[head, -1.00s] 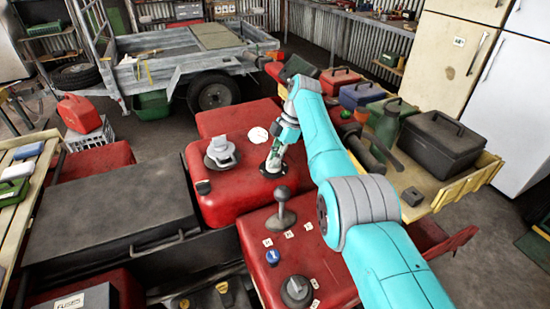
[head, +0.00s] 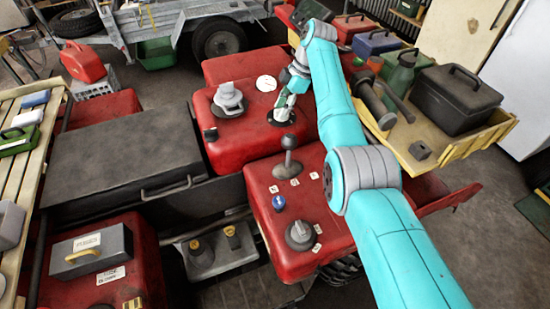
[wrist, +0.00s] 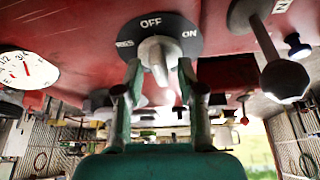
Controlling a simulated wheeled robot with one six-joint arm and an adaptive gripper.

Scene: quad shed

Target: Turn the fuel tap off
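The fuel tap (wrist: 155,50) is a pale lever on a round dark plate (wrist: 190,20) marked RES, OFF and ON, on the red bodywork. In the wrist view the lever sits under the OFF mark, its free end slanting slightly right toward the camera. My gripper (wrist: 160,77) is open, with one finger on each side of the lever and a gap visible on the left. I cannot tell whether the right finger touches it. In the head view my gripper (head: 286,107) is low over the dark tap plate (head: 278,119), and the lever is mostly hidden.
A white gauge (head: 266,83) lies beside the tap. A grey filler cap (head: 229,99) is to its left. A gear lever (head: 288,150) with a round knob stands close in front, and also shows at right in the wrist view (wrist: 285,80). A black toolbox (head: 455,100) is right.

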